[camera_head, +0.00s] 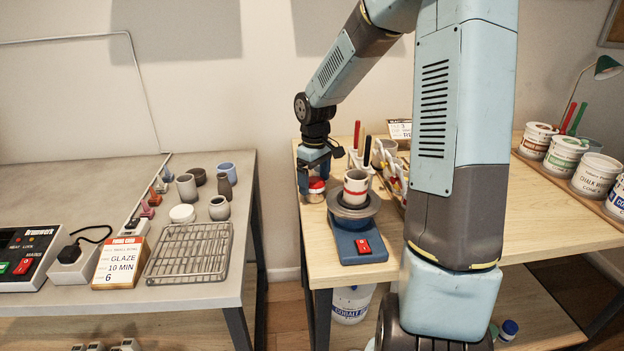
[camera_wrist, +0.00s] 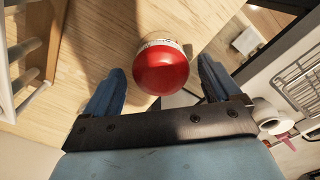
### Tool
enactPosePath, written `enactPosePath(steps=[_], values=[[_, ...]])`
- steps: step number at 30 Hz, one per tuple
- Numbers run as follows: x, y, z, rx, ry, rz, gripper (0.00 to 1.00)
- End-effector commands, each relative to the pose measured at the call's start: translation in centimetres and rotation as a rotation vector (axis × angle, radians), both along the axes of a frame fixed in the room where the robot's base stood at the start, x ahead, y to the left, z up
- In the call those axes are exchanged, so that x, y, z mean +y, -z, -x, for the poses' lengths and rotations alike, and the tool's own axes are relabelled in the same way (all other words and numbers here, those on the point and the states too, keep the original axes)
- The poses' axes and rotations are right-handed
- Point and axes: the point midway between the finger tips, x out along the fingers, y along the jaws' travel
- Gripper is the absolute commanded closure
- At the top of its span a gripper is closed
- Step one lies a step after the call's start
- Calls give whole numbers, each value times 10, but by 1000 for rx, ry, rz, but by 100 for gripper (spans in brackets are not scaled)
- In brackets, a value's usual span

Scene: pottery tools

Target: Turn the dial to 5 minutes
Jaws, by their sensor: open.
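A small round timer with a red domed dial (camera_head: 316,185) and a pale base stands near the left edge of the wooden table. In the wrist view the red dial (camera_wrist: 161,72) shows from above, with a white marked band along its far side. The marks are too small to read, so its setting cannot be told. My gripper (camera_head: 313,179) points down at the timer. In the wrist view its blue fingers are open, one on each side of the dial, with visible gaps. I cannot tell how far down they reach beside it.
A blue banding wheel (camera_head: 357,247) with a red switch bears a striped cup (camera_head: 356,187), close right of the timer. A tool rack (camera_head: 362,160) stands behind. Across a gap on the left, a grey table (camera_head: 75,183) holds pots, a wire rack (camera_head: 190,252) and a card (camera_head: 120,263) reading "GLAZE 10 MIN 6".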

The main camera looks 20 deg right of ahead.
Motion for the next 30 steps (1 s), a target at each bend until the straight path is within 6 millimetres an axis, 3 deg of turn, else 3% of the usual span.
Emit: enactPosePath(steps=[4,21,22,30], values=[[0,0,0,0,0,0,10],[0,0,0,0,-1,0,65],[11,0,0,0,-3,0,66],[3,0,0,0,39,1,66]])
